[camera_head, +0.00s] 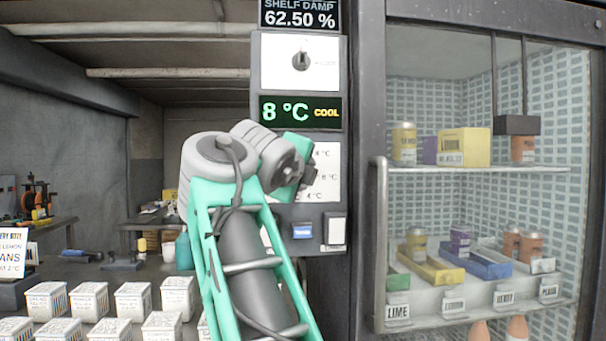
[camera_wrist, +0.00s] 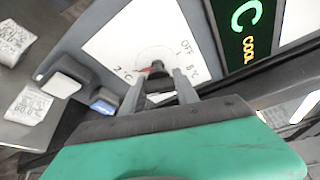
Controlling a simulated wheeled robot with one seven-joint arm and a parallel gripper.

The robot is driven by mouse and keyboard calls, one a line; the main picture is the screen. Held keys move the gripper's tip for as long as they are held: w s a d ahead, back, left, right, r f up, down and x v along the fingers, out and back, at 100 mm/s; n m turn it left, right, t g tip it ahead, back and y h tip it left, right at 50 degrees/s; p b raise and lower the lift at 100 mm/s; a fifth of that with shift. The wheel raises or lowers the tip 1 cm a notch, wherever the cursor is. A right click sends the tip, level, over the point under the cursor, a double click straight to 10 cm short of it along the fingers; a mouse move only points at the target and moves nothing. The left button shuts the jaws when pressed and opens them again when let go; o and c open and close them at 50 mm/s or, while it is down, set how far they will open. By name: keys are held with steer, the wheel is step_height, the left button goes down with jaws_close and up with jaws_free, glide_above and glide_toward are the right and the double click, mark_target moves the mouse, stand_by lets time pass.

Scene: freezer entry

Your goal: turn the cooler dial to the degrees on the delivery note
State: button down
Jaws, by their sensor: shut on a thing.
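The cooler dial (camera_wrist: 160,75) sits on a white plate (camera_wrist: 125,45) marked OFF, 2 °C and 8 °C in the wrist view. A small red mark shows at its side towards 2 °C. My gripper (camera_wrist: 162,88) is shut on the dial, one finger on each side. In the head view my gripper (camera_head: 303,173) covers the dial, and only part of the plate (camera_head: 327,165) shows. The display (camera_head: 300,111) above reads 8 °C COOL.
Another knob (camera_head: 301,61) is above the display. A blue button (camera_head: 303,231) and a white switch (camera_head: 335,231) are below the dial plate. The glass cooler door handle (camera_head: 380,245) stands right of the panel. Several white labelled boxes (camera_head: 88,299) stand at lower left.

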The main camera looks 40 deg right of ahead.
steer(key=c, duration=0.9)
jaws_free()
steer(key=shift+a, duration=0.1)
steer(key=v, duration=0.7)
steer(key=shift+s+a+p, duration=0.15)
steer(key=shift+a+p, duration=0.1)
steer(key=shift+p, duration=0.15)
